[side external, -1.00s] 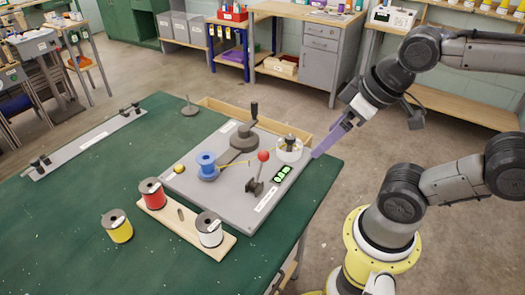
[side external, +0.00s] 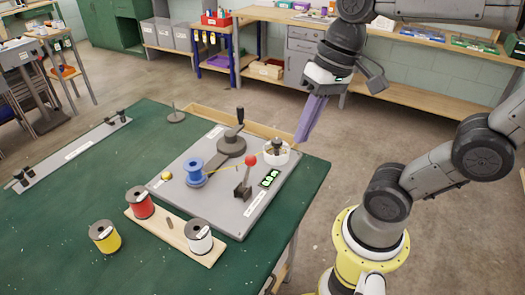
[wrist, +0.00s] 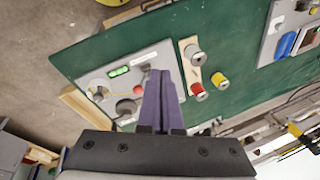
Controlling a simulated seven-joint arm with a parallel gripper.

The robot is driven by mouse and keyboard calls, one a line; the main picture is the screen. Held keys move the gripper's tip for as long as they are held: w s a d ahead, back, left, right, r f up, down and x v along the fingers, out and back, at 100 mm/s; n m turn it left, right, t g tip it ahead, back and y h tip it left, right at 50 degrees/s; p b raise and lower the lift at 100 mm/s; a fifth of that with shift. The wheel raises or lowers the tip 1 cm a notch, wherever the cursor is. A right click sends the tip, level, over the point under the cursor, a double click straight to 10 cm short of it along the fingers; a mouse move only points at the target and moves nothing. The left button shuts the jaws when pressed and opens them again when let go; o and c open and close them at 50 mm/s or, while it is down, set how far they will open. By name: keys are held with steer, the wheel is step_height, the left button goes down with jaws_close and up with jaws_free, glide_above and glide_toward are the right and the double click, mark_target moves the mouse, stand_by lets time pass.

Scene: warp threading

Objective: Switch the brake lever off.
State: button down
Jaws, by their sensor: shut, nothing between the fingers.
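The brake lever (side external: 244,178) has a dark base and a red ball knob. It stands on the grey winding board (side external: 206,220), its arm near upright with a slight lean to the right. In the wrist view the red knob (wrist: 138,74) shows just left of my fingers. My gripper (side external: 303,139) has long purple fingers, shut and empty. They point down and slightly left, in the air by the board's right end, apart from the lever. In the wrist view the fingers (wrist: 161,72) cover part of the board.
On the board are a blue spool (side external: 195,172), a crank (side external: 232,146), a white cup-like part (side external: 277,154) and a green display (side external: 270,178). A yellow thread runs from the spool. The air above the board is clear.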

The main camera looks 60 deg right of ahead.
steer(key=w+d+f+m+g+y, duration=0.2)
steer(key=w+d+m+y, duration=0.1)
steer(key=w+d+m, duration=0.3)
steer(key=w+d+f+m+g+y, duration=0.15)
steer(key=w+d+m+y, duration=0.3)
steer(key=w, duration=0.45)
steer(key=d+f+m+t+y, duration=0.1)
steer(key=d+f, duration=0.3)
steer(key=d+f+m, duration=0.2)
steer(key=d+f, duration=0.3)
steer(key=s+d+f+m+t+y, duration=0.1)
steer(key=d+f+m, duration=0.1)
steer(key=d+f, duration=0.2)
steer(key=shift+d+f+t+y, duration=0.2)
steer(key=shift+f+t+y, duration=0.1)
steer(key=shift+t+y, duration=0.05)
steer(key=shift+s+d+f+m, duration=0.1)
steer(key=shift+s+d+m, duration=0.15)
steer(key=shift+s+d, duration=0.1)
steer(key=shift+a, duration=0.1)
